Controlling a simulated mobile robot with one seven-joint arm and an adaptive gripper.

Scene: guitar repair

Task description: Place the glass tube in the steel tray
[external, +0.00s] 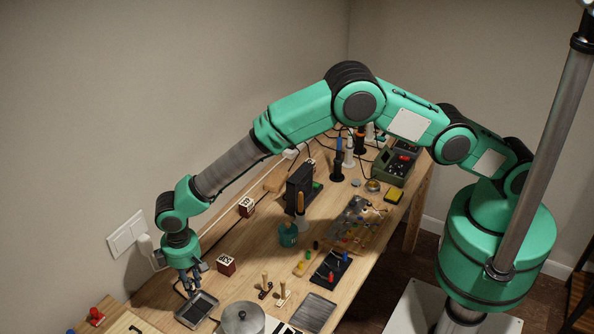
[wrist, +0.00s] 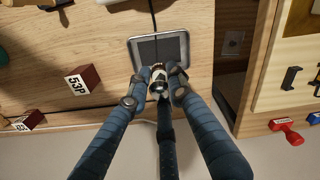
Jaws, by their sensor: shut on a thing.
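My gripper (external: 189,283) is at the far left end of the workbench, just behind the steel tray (external: 197,311). In the wrist view, my gripper (wrist: 160,77) is shut on a small, shiny, roughly cylindrical piece, which looks like the glass tube (wrist: 157,86). It is mostly hidden between the fingers. The steel tray (wrist: 174,49) is a shallow grey rectangle with a dark inside and rounded corners, beyond the fingertips. The held piece appears at the tray's near edge; I cannot tell its height above the bench.
A red-brown block (external: 226,265) with a printed label stands right of my gripper; it shows in the wrist view (wrist: 83,80) too. A metal pot (external: 242,319) stands right of the tray. A wooden board (external: 130,325) lies left of it. The wall with sockets (external: 127,233) is close behind.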

